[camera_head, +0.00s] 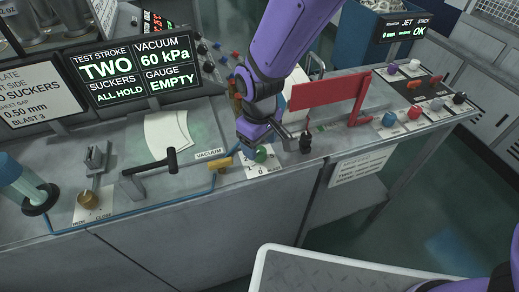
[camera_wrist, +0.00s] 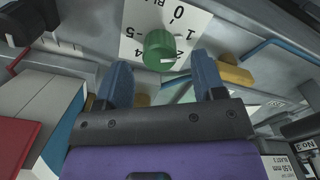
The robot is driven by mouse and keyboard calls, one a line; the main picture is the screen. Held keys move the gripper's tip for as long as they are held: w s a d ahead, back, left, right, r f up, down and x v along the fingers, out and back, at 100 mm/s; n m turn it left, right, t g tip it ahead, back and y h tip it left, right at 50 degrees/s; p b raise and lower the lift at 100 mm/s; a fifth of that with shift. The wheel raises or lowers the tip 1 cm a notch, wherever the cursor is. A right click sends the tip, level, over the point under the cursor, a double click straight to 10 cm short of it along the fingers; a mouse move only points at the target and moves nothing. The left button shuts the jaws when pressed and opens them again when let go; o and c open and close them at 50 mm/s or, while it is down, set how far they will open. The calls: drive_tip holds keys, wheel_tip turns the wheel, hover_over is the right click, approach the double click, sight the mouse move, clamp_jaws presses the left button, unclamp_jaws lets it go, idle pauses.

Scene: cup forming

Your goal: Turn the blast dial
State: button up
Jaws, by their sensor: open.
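The green blast dial (camera_head: 261,155) sits on a white numbered card on the bench, near its front edge. In the wrist view the dial (camera_wrist: 158,45) is round, with a small white mark on its lower side, between the 2 and the 4 of the scale. My gripper (camera_wrist: 160,78) is open, with its two blue fingers apart and nothing between them. The dial shows just beyond the fingertips, roughly centred on the gap; I cannot tell whether they touch. In the head view my gripper (camera_head: 249,149) is beside the dial and partly covers its card.
A yellow vacuum handle (camera_head: 220,165) lies just left of the dial. A black-gripped lever (camera_head: 155,164) stands farther left. A red panel (camera_head: 316,91) and a small black knob (camera_head: 305,143) are to the right. A display (camera_head: 131,70) reads TWO, 60 kPa, EMPTY.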

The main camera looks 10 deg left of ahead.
sight(260, 150)
drive_tip(key=shift+f, duration=1.5)
drive_tip(key=c, duration=0.9)
